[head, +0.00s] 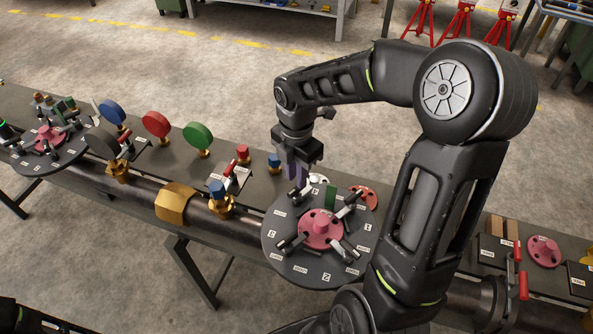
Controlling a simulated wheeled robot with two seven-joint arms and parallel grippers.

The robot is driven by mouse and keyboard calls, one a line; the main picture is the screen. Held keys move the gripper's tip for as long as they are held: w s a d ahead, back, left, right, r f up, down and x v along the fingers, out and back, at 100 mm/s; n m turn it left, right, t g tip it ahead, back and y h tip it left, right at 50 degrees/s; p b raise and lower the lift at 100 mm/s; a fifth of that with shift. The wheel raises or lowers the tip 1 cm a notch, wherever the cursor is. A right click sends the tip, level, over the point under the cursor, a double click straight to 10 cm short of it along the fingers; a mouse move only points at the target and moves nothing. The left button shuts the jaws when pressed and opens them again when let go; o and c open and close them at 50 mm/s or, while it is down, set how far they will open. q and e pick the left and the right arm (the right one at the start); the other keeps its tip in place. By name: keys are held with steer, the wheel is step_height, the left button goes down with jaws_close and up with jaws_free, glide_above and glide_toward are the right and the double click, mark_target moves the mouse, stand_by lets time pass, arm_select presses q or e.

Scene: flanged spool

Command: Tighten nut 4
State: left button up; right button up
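A dark round flange (288,262) with a pink hub (320,229) lies on the pipe near the middle of the head view. Several metal studs or clamps surround the hub, and small white number labels sit near the rim. My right gripper (293,187) points down over the far-left part of this flange. The fingertips partly hide the stud below. My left gripper is out of view.
A green block (330,196) stands on the flange's far side, close to my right gripper. Blue, red and green round handles (197,137) and a red-handled valve (229,178) stand left along the bench. Another flange (48,148) sits at far left.

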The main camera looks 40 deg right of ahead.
mark_target(297, 190)
step_height(297, 190, down, 6)
steer(key=shift+s+f, duration=0.1)
steer(key=shift+f+m, duration=0.1)
steer(key=shift+m, duration=1.6)
steer(key=shift+f+m+b, duration=0.15)
steer(key=shift+m+b, duration=0.7)
steer(key=shift+m, duration=0.35)
steer(key=m+b, duration=0.2)
steer(key=m, duration=0.4)
steer(key=shift+b, duration=0.35)
steer(key=m+b, duration=0.2)
steer(key=m, duration=0.2)
steer(key=shift+m, duration=0.4)
steer(key=m+b, duration=0.2)
steer(key=m, duration=0.3)
steer(key=shift+m, duration=0.4)
steer(key=shift+r+n+p, duration=0.3)
steer(key=shift+n+p, duration=0.15)
steer(key=shift+n, duration=1.05)
step_height(297, 190, up, 6)
steer(key=p, duration=0.4)
steer(key=shift+f+p, duration=0.15)
steer(key=shift+p, duration=0.15)
steer(key=shift+r+p, duration=0.45)
steer(key=shift+r, duration=0.15)
